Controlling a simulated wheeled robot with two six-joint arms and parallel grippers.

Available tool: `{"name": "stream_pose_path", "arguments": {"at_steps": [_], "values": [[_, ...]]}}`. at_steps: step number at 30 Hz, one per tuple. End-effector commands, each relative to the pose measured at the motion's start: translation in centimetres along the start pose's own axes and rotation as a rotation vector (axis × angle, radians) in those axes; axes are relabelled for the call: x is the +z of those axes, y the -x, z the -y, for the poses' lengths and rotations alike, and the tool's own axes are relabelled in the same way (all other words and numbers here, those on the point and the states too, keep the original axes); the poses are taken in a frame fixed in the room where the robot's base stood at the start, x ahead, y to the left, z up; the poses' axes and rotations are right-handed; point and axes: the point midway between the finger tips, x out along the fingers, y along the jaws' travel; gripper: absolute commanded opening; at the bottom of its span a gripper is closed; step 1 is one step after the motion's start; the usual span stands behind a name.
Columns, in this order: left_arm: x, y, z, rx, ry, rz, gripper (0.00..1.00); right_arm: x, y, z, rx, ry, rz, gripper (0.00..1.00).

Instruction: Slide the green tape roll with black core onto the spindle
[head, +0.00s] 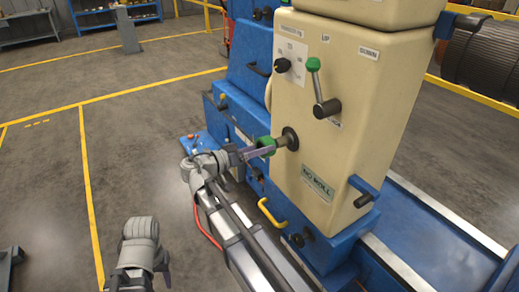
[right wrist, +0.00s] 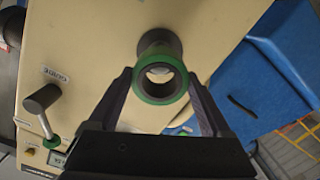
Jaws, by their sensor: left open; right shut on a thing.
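The green tape roll with black core (head: 266,146) is at the outer end of the dark spindle (head: 289,138) on the beige machine front. In the right wrist view the green ring (right wrist: 143,92) lines up with the dark spindle (right wrist: 158,42) behind it. I cannot tell whether the spindle passes into the core. My right gripper (head: 260,151) is shut on the roll, one finger at each side, as the right wrist view (right wrist: 161,82) shows. My left gripper (head: 137,282) is open and empty at the bottom left, far from the machine, partly cut off by the frame.
A lever with a green knob (head: 313,65) sticks out above the spindle. A blue bed (head: 440,240) runs to the right.

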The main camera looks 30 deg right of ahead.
Motion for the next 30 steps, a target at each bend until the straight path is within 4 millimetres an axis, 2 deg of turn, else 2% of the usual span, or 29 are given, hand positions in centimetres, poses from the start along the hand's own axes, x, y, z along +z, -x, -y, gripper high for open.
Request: {"name": "stream_pose_path", "arguments": {"at_steps": [12, 30], "values": [[0.0, -0.1, 0.0, 0.0, 0.0, 0.0, 0.5, 0.0, -0.9, 0.0, 0.0, 0.0, 0.0, 0.34], [0.0, -0.1, 0.0, 0.0, 0.0, 0.0, 0.5, 0.0, -1.2, 0.0, 0.0, 0.0, 0.0, 0.34]]}}
